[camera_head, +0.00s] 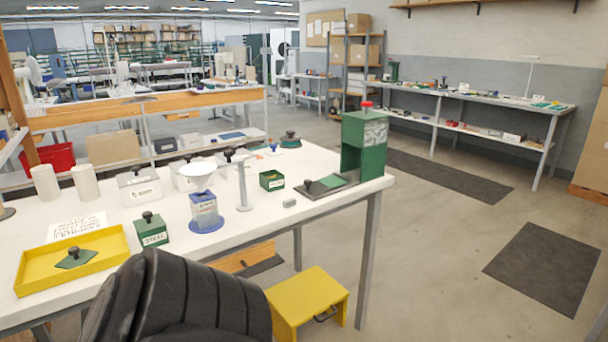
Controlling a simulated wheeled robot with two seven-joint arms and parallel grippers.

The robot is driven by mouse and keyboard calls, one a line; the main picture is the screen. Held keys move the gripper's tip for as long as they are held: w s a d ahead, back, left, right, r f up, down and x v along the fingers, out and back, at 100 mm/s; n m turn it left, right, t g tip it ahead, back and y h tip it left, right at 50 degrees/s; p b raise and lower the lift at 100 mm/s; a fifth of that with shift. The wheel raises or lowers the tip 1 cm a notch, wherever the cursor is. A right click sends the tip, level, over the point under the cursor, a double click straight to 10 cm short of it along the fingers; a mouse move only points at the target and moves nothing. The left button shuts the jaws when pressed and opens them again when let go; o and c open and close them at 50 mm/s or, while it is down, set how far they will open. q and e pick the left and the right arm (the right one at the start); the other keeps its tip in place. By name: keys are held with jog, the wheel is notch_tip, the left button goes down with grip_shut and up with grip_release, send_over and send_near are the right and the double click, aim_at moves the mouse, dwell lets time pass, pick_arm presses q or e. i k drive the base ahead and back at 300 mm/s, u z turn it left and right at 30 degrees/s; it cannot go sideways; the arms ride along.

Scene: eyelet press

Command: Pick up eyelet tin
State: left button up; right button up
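A small dark green tin (151,230) with a black knob on its lid and white lettering that seems to read STEEL stands upright on the white table. It is right of the yellow tray (72,266). A green lid with a black knob (76,258) lies in that tray. A small green open box (271,181) is farther right. I cannot tell for certain which is the eyelet tin. Neither of my grippers is in view.
A green press (363,146) with a red top stands at the table's right end. White lidded boxes (139,188) and two white cylinders (84,182) stand behind the tins. A black padded shape (180,300), apparently a chair back, and a yellow step stool (308,299) are in front.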

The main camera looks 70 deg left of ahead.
aim_at(271, 180)
jog(key=u, duration=0.8)
jog(key=i, duration=1.6)
jog(key=u, duration=1.4)
